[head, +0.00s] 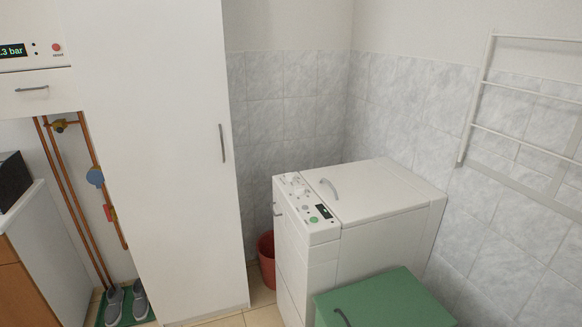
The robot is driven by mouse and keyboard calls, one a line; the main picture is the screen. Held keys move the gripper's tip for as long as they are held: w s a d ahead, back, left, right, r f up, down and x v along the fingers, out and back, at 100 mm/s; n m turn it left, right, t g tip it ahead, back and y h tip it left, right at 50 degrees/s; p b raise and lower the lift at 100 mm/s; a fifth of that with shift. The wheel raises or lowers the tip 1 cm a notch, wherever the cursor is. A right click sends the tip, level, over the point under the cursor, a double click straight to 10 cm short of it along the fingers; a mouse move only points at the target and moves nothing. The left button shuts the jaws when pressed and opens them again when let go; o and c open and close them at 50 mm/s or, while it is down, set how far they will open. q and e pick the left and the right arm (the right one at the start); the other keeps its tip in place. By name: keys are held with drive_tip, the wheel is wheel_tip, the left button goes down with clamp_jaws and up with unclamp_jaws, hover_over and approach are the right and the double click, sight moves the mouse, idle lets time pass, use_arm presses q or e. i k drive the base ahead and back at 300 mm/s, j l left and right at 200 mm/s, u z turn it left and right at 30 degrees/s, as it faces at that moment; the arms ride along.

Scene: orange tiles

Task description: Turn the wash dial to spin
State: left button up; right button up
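A white top-loading washing machine (392,196) stands in the corner against the tiled wall, right of the middle in the head view. Its lid is shut and carries a grey handle (329,188). A control panel (320,233) runs along its left edge. Pale round dials (295,184) sit at the panel's far end; which one is the wash dial and where it points are too small to read. A small dark display (324,211) and coloured buttons (309,209) sit at the near end. Neither of my grippers is in view.
A tall white cabinet (165,150) stands left of the machine, with a red bin (266,260) between them. A green-topped box (385,302) stands close in front of the machine. A white wall rack (525,90) hangs at the right. Grey shoes (139,300) lie at lower left.

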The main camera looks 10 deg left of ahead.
sight(290, 176)
drive_tip(key=i+j+z, duration=0.1)
drive_tip(key=i+j, duration=0.2)
drive_tip(key=i+j+z, duration=0.1)
drive_tip(key=i+j, duration=0.15)
drive_tip(key=j, duration=0.25)
drive_tip(key=i+j, duration=0.25)
drive_tip(key=j, duration=0.2)
drive_tip(key=i+j+z, duration=0.15)
drive_tip(key=j, duration=0.25)
drive_tip(key=i, duration=0.1)
